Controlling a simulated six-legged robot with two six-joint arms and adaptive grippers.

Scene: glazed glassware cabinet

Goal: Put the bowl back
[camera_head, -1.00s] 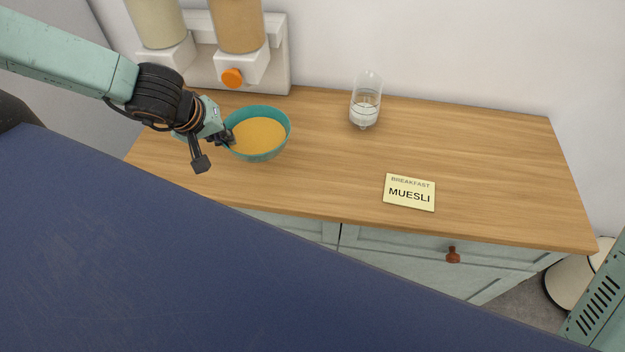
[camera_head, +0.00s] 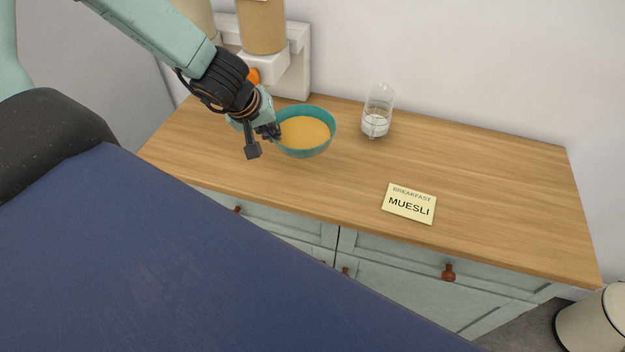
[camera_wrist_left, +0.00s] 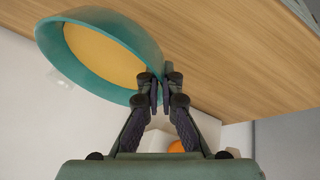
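The teal bowl (camera_head: 318,150) holds a yellow-tan filling and is near the back of the wooden counter, left of the glass. My left gripper (camera_head: 273,133) is at the bowl's left side. In the left wrist view, the bowl (camera_wrist_left: 150,50) has its rim between the two fingertips of my left gripper (camera_wrist_left: 160,90), which look closed on it. The bowl looks roughly level; I cannot tell whether its base touches the counter. My right gripper is not in view.
Dispensers (camera_head: 262,30) with an orange knob stand behind the bowl. A glass (camera_head: 376,115) with clear content stands to its right. A card (camera_head: 409,203) reading "BREAKFAST MUESLI" lies on the counter (camera_head: 490,190), whose right part is clear.

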